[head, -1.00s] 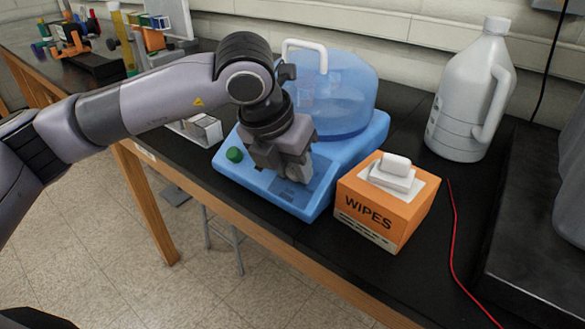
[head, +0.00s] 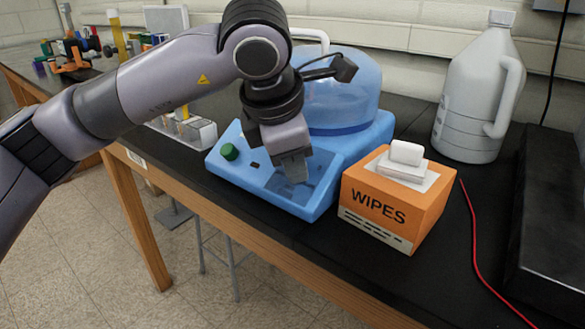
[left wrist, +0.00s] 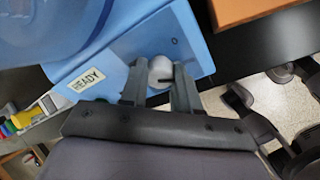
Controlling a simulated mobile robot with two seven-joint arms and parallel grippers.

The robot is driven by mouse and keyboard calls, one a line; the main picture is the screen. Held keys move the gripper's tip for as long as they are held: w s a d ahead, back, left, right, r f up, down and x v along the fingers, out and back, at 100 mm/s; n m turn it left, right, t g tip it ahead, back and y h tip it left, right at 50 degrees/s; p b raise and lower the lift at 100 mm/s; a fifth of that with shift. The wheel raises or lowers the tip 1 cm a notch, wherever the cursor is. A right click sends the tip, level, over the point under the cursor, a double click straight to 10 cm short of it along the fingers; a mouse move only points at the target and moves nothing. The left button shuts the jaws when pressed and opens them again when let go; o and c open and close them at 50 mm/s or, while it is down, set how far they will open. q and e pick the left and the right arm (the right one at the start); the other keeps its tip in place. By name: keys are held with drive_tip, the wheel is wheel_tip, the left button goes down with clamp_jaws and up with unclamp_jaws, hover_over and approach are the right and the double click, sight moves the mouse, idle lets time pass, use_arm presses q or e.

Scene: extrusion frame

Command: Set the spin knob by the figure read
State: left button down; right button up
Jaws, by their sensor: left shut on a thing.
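The blue spin machine (head: 232,172) stands on the black bench under a clear blue domed lid (head: 355,100). A round green button (head: 228,151) is on its front left. My left gripper (head: 293,172) points down onto the front panel and hides the knob in the head view. In the left wrist view the pale round knob (left wrist: 160,68) with a dark mark sits between the fingers of my left gripper (left wrist: 158,82), which is shut on it. A "READY" label (left wrist: 87,80) is beside it. I cannot make out a figure.
An orange wipes box (head: 385,215) stands close right of the machine. A large grey jug (head: 470,100) is behind it, and a red cable (head: 470,230) lies to the right. A clear rack (head: 198,132) is at the left.

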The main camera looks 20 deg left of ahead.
use_arm(q)
drive_tip(key=m+b, duration=0.1)
drive_tip(key=m, duration=0.1)
drive_tip(key=shift+m, duration=0.4)
drive_tip(key=m+t+b, duration=0.1)
drive_tip(key=m+b, duration=0.1)
drive_tip(key=m, duration=0.1)
drive_tip(key=m+t+b, duration=0.1)
drive_tip(key=m, duration=0.5)
drive_tip(key=shift+s+m+b, duration=0.1)
drive_tip(key=shift+m+b, duration=0.25)
drive_tip(key=shift+m, duration=0.05)
drive_tip(key=m, duration=0.5)
drive_tip(key=shift+m+t+h+b, duration=0.3)
drive_tip(key=shift+h+b, duration=0.1)
drive_tip(key=m+h, duration=0.1)
drive_tip(key=m, duration=0.4)
drive_tip(key=shift+m, duration=0.4)
drive_tip(key=shift+f+m, duration=0.1)
drive_tip(key=shift+m, duration=0.2)
drive_tip(key=c, duration=0.8)
unclamp_jaws()
